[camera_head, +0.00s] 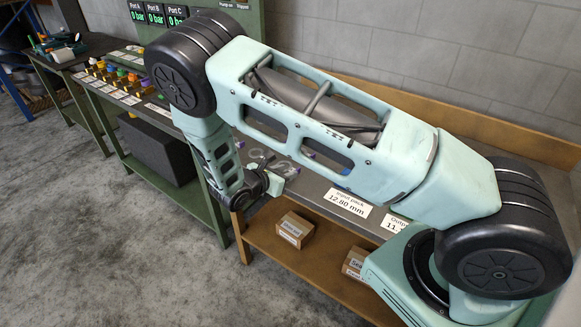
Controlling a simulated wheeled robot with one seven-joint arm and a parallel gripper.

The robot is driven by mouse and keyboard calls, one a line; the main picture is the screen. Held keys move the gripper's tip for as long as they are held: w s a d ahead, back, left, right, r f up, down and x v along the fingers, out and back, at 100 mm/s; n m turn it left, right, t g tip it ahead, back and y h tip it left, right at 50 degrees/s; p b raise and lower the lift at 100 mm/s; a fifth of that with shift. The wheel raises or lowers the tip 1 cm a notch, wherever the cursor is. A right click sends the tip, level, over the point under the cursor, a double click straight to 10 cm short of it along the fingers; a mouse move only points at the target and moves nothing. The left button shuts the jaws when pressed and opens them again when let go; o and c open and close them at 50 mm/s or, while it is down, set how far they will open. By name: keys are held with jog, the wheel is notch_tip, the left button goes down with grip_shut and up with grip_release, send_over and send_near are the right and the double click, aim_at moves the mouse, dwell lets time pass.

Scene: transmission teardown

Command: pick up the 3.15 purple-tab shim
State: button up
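My gripper (268,184) is at the end of my bent arm, low at the front edge of the grey bench top. It is small and dark here, and I cannot tell whether its fingers are open or shut. Thin pale rings (257,155) lie on the bench just behind it, and a small purple patch (291,171) shows close to its right. Coloured tabs (110,72), purple among them, stand in a row on the green bench at left. The shim's 3.15 label is not readable, and my arm hides part of the bench.
Label cards (130,99) lie before the coloured tabs. Signs on the grey bench read "Input pack 12.80 mm" (347,203) and a partly hidden "Output" (395,223). Cardboard boxes (294,229) sit on the lower wooden shelf (262,232). A dark block (158,150) stands below the green bench.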

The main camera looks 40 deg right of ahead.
aim_at(299, 168)
jog(key=x, duration=0.1)
jog(key=p+x, duration=0.2)
jog(key=x, duration=0.1)
jog(key=shift+s+d+r, duration=0.25)
jog(key=shift+s+d, duration=0.05)
jog(key=shift+d, duration=0.05)
jog(key=shift+w+d+f, duration=0.2)
jog(key=shift+d+f, duration=0.15)
jog(key=shift+d, duration=0.05)
grip_shut()
